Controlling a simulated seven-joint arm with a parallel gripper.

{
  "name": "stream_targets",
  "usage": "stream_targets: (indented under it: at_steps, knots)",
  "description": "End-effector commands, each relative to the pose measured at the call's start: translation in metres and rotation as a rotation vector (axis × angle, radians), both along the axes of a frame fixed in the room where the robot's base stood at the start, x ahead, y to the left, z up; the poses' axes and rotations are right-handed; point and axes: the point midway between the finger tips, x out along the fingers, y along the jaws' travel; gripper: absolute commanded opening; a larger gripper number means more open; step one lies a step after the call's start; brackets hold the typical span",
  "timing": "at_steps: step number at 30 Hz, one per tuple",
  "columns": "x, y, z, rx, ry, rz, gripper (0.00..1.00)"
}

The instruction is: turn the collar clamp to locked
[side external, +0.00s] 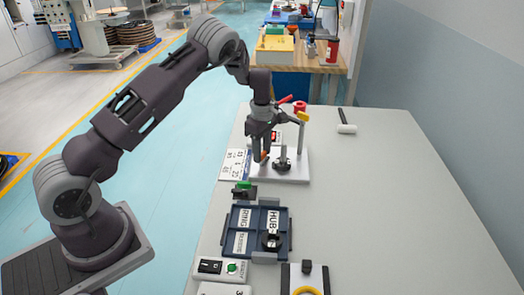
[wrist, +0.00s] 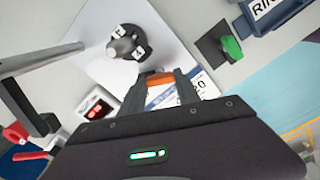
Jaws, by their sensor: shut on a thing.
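The collar clamp (side external: 282,165) is a dark collar around a short grey spindle on a white base plate (side external: 296,176). In the wrist view the collar (wrist: 122,46) shows at upper left with small white marked labels beside it. My gripper (side external: 263,157) points down just left of the spindle. In the wrist view my gripper (wrist: 163,80) is shut on an orange piece (wrist: 160,79) close beside the collar. The piece looks like the clamp's handle, but its join to the collar is partly hidden. I cannot read the collar's exact angle.
A taller post (side external: 301,135) with a yellow top and a red lever (side external: 285,99) stands close behind. A green clip (side external: 243,185), a blue tray (side external: 233,252) and a switch box (side external: 210,267) lie nearer. The table's right side is mostly clear.

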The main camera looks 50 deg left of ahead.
Motion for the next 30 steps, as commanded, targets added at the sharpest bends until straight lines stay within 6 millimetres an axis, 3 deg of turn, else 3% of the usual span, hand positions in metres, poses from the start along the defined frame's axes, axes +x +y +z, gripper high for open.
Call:
stream_targets:
  at_steps: [30]
  knots:
    - [0.0008, -0.0002, 0.0012, -0.001, -0.003, -0.901, 0.00]
